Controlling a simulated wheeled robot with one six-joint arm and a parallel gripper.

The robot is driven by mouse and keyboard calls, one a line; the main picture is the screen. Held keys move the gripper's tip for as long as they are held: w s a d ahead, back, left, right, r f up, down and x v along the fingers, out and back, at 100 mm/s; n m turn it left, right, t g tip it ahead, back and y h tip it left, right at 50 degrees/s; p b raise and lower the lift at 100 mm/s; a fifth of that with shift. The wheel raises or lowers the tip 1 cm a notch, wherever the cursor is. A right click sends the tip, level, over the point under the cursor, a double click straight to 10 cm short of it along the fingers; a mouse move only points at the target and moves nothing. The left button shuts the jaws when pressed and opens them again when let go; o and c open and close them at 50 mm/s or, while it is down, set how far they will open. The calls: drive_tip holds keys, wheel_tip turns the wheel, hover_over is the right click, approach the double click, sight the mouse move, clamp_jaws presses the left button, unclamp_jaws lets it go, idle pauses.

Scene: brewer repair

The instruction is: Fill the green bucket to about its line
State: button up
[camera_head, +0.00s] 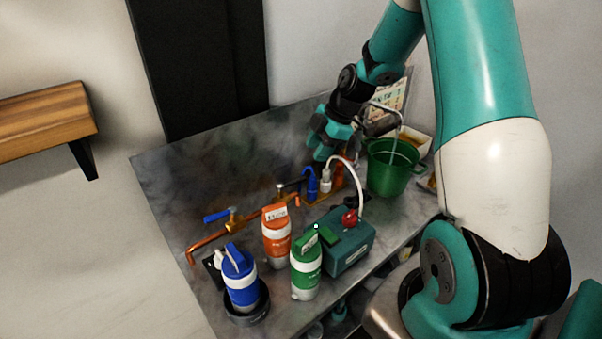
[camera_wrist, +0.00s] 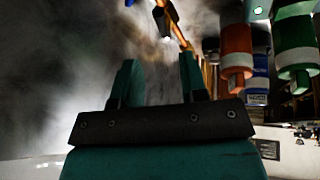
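The green bucket (camera_head: 388,178) stands upright at the back right of the metal counter in the head view. A thin curved spout (camera_head: 385,107) arches over it, and a pale streak runs from the spout's end down into the bucket; I cannot tell surely if it is water. The bucket's line and its level are not readable. My gripper (camera_head: 324,146) is left of the bucket, above the small bottles at the back wall. In the wrist view my gripper (camera_wrist: 158,85) has its two fingers apart with nothing held between them.
A blue bottle (camera_head: 241,284), an orange bottle (camera_head: 276,243) and a green bottle (camera_head: 306,272) stand in front. A teal box (camera_head: 347,247) with a red knob and white hose is beside them. A copper pipe (camera_head: 208,243) with a blue-handled valve (camera_head: 217,215) runs along the back.

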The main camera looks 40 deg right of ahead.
sight(300, 178)
drive_tip(key=p+x, duration=0.2)
drive_tip(key=x, duration=0.8)
drive_tip(key=shift+f, duration=0.1)
drive_tip(key=shift+c, duration=0.3)
clamp_jaws()
